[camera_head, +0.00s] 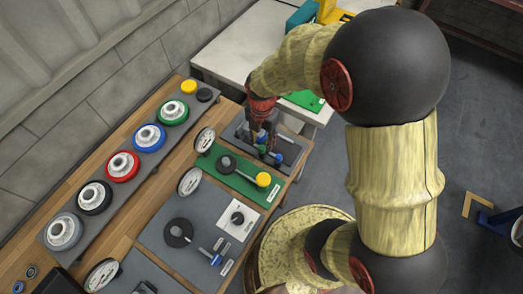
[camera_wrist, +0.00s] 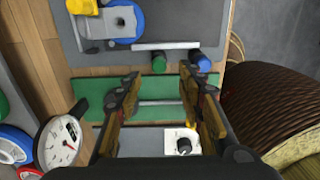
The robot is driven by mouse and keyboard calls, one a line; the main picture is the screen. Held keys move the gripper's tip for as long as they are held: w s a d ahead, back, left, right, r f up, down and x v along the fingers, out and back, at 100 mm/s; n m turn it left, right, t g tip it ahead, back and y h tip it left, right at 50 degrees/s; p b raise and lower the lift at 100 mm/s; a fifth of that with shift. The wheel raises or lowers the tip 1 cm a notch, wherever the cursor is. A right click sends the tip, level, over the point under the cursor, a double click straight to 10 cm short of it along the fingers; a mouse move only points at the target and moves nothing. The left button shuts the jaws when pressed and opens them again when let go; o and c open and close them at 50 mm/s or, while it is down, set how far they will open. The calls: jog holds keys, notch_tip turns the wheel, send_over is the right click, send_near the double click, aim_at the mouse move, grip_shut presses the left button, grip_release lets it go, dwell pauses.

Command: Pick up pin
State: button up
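No part is clearly marked as the pin. In the wrist view, a green-capped peg (camera_wrist: 158,63) and a blue-capped peg (camera_wrist: 200,61) stand by a pale rod (camera_wrist: 165,46), ahead of my gripper. My gripper (camera_wrist: 161,80) is open, with its two fingers apart and nothing held between them. A grey rod (camera_wrist: 163,102) over the green panel (camera_wrist: 150,84) shows in the gap, farther down. In the head view, my gripper (camera_head: 262,138) hangs over the far grey panel, close to a blue-capped peg (camera_head: 278,158). The gripper hides part of that panel.
Several coloured wheels, including a red one (camera_head: 122,166), line the rack on the left. Dial gauges (camera_head: 190,181) stand along the panels. A green panel with a yellow knob (camera_head: 263,179) lies nearer. A white table (camera_head: 235,50) is beyond.

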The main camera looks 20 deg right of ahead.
aim_at(262, 147)
notch_tip(262, 147, down, 6)
jog(key=shift+w+d+r+b, duration=0.1)
jog(key=shift+w+b, duration=0.05)
jog(key=shift+b, duration=0.7)
jog(key=shift+c, duration=1.3)
grip_shut()
